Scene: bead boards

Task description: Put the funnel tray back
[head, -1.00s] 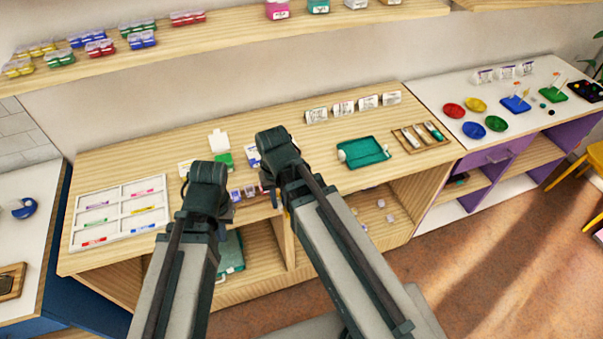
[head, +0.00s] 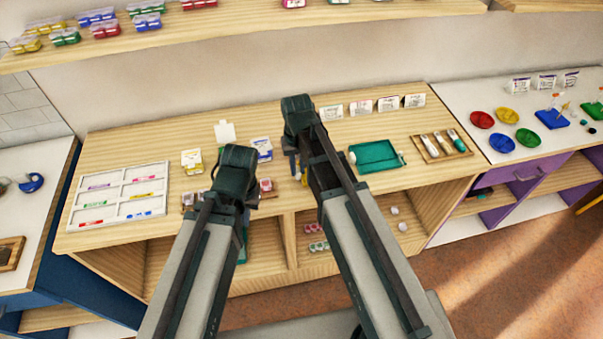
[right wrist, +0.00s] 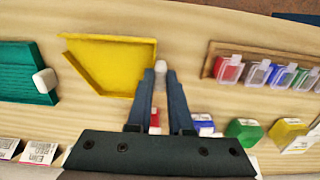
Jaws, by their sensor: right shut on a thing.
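The yellow funnel tray (right wrist: 112,66) shows in the right wrist view, with raised rims and slanting sides. My right gripper (right wrist: 160,74) is at its right end, shut on the tray's small pale knob (right wrist: 160,66). I cannot tell whether the tray touches the table. In the head view my right gripper (head: 293,165) is over the wooden table, and my arm hides nearly all of the tray. My left gripper (head: 248,202) is near the table's front edge; its fingers are too hidden to read.
A green tray (head: 375,157) with a white knob lies right of my right arm. A wooden rack (right wrist: 212,62) holds several bead boxes. A white divided tray (head: 118,196) is at the left, a wooden tray (head: 458,153) at the right. Cards (head: 388,104) stand at the back.

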